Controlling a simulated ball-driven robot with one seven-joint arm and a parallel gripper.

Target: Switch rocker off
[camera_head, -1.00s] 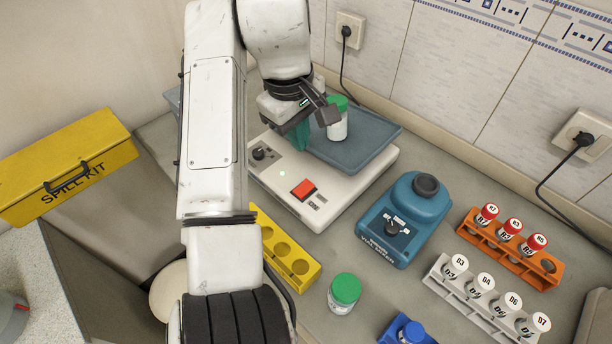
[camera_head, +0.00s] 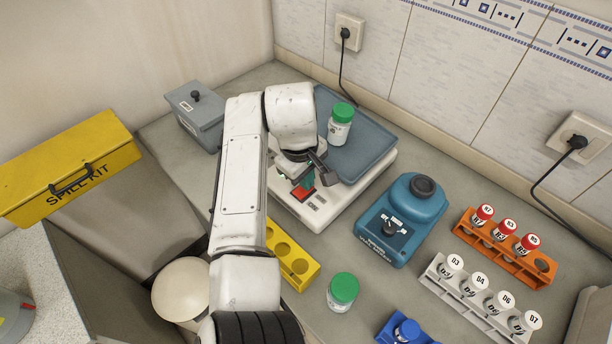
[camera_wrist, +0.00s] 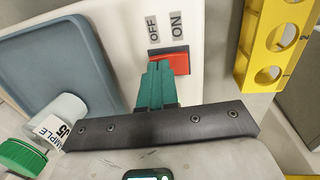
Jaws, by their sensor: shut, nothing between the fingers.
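The red rocker switch (camera_head: 299,194) is on the front of a white machine (camera_head: 318,222) with a blue-grey tray (camera_head: 372,140) on top. In the wrist view the rocker (camera_wrist: 182,64) sits below printed OFF and ON labels. My gripper (camera_head: 307,182) is over the machine's front, with its teal fingers shut and empty. In the wrist view the fingertips (camera_wrist: 158,68) overlap the rocker's left edge, on the side under OFF. I cannot tell whether they touch it or which way it is tilted. My gripper hides part of the rocker in the head view.
A green-capped sample bottle (camera_head: 340,124) stands on the tray, close behind my gripper. A yellow holed rack (camera_head: 292,262) lies in front of the machine. A blue vortex mixer (camera_head: 405,220) is to its right. A grey lidded box (camera_head: 196,112) is at the back left.

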